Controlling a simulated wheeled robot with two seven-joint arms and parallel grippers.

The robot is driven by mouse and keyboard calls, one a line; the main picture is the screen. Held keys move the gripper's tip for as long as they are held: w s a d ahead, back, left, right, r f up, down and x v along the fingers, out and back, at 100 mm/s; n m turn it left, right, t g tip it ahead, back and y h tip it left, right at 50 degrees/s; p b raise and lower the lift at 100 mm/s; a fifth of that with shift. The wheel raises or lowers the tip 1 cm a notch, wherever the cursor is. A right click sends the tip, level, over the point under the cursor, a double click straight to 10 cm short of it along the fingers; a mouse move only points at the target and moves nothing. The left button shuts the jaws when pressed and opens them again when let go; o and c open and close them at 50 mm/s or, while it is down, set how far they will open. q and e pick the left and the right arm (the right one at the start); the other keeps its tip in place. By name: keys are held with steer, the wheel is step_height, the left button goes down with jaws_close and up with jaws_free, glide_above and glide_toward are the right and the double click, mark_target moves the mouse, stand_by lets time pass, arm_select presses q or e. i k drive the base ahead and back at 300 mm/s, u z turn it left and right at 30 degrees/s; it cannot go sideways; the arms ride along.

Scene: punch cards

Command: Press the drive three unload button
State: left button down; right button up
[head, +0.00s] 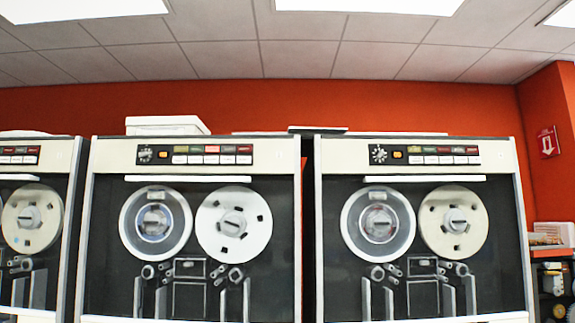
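Tape drives stand in a row, each with two reels and a dark button panel. The left drive (40,290) is cut off by the picture edge. The middle drive (290,220) and the right drive (500,240) show almost fully. The middle button panel (160,147) and the right button panel (395,147) carry a round dial, an orange button and rows of white, green, red and dark buttons. The labels and drive numbers are too small to read, so I cannot tell which is the unload button or drive three. Neither of my grippers is in view.
A white box (165,125) sits on top of the middle drive. Other equipment (553,278) stands right of the right drive.

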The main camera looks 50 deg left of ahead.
mark_target(224, 160)
steer(key=u, duration=0.15)
steer(key=i, duration=0.95)
steer(key=u, duration=1.15)
steer(key=i, duration=0.45)
steer(key=u, duration=0.45)
